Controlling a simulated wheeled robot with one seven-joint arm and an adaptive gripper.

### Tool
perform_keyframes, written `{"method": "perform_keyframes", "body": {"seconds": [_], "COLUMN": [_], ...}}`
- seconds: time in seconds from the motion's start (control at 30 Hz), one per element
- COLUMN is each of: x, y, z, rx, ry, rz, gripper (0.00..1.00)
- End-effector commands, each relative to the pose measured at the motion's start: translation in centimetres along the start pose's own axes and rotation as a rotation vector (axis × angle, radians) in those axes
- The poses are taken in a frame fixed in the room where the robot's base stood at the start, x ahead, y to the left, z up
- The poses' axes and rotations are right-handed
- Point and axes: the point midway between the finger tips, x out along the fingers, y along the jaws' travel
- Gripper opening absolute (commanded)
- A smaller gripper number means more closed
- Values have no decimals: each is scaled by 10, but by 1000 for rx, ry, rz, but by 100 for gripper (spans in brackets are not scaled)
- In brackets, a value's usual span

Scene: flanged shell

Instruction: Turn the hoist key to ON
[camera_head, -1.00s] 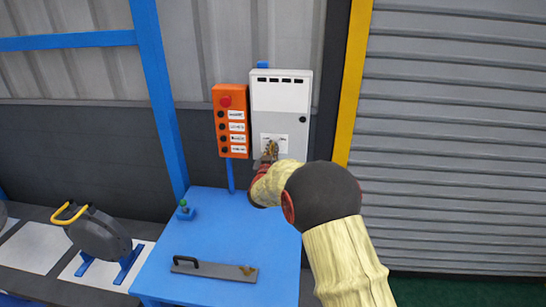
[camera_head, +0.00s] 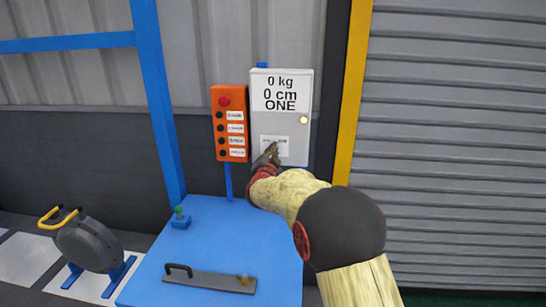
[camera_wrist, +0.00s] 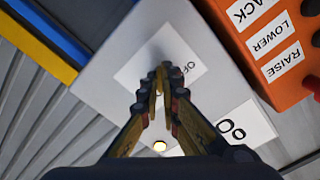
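The hoist control box (camera_head: 300,140) is a light grey cabinet on the wall. Its display (camera_head: 281,94) reads 0 kg, 0 cm, ONE, and a round lamp (camera_head: 303,120) glows yellow. A white key label (camera_head: 283,139) is low on its front; it also shows in the wrist view (camera_wrist: 131,75), with OFF partly readable. My gripper (camera_head: 271,151) is at this label. In the wrist view my gripper (camera_wrist: 161,76) has its fingertips close together around a small brassy piece, seemingly the hoist key. The fingers hide most of the key, so its pointing direction is unclear.
An orange button panel (camera_head: 230,125) with a red button adjoins the box on the left. Below are a blue table (camera_head: 225,235) with a grey handled plate (camera_head: 209,280) and a small green-topped device (camera_head: 180,219). A yellow post (camera_head: 353,90) stands to the right.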

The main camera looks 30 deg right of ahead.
Motion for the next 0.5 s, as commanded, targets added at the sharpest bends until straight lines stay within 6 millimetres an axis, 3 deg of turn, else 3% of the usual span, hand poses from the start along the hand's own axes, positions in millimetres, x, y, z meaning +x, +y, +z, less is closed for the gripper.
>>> {"method": "perform_keyframes", "body": {"seconds": [0.5], "x": [0], "y": [2], "z": [2], "rx": [66], "ry": [-4], "rz": [2], "gripper": [0]}}
